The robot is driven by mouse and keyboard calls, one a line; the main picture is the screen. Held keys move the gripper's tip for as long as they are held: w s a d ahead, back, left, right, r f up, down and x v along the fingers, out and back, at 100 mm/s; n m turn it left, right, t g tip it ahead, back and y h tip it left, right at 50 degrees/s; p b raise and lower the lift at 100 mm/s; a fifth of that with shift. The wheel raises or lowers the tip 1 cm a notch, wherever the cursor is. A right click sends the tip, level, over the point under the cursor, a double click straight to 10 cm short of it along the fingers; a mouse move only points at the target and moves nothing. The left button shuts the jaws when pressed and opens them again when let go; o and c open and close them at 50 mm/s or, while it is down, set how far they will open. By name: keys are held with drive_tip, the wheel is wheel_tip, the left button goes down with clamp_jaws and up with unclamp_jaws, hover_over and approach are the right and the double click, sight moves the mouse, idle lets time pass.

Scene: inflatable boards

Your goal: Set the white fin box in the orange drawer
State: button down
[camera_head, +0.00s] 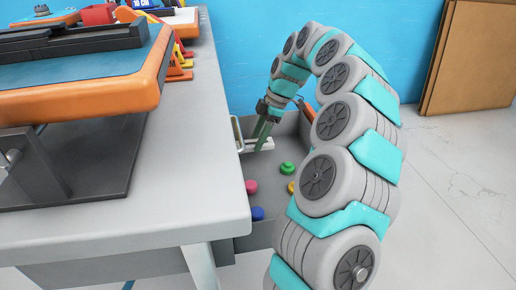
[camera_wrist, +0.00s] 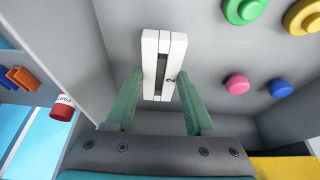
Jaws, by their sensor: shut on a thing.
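The white fin box (camera_wrist: 150,62), a narrow white block with a dark slot, is between the green fingers of my gripper (camera_wrist: 160,80). The gripper is shut on it. In the head view, my gripper (camera_head: 262,136) points down into an open grey-walled drawer (camera_head: 290,150) beside the table, and the fin box (camera_head: 266,145) shows at the fingertips. I cannot tell whether the box touches the drawer floor. A bit of orange (camera_head: 301,103) shows at the drawer's far end, partly behind my arm; the drawer's front is hidden.
Green (camera_head: 287,168), pink (camera_head: 251,187) and blue (camera_head: 257,213) round plugs lie in the drawer, with a yellow one (camera_wrist: 304,16). The grey table (camera_head: 190,200) borders the drawer's left. A red-capped cylinder (camera_wrist: 64,108) shows left in the wrist view.

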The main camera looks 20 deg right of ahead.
drive_tip(key=shift+f, duration=1.75)
drive_tip(key=shift+f, duration=0.1)
drive_tip(key=shift+c, duration=1.3)
unclamp_jaws()
drive_tip(key=v, duration=1.2)
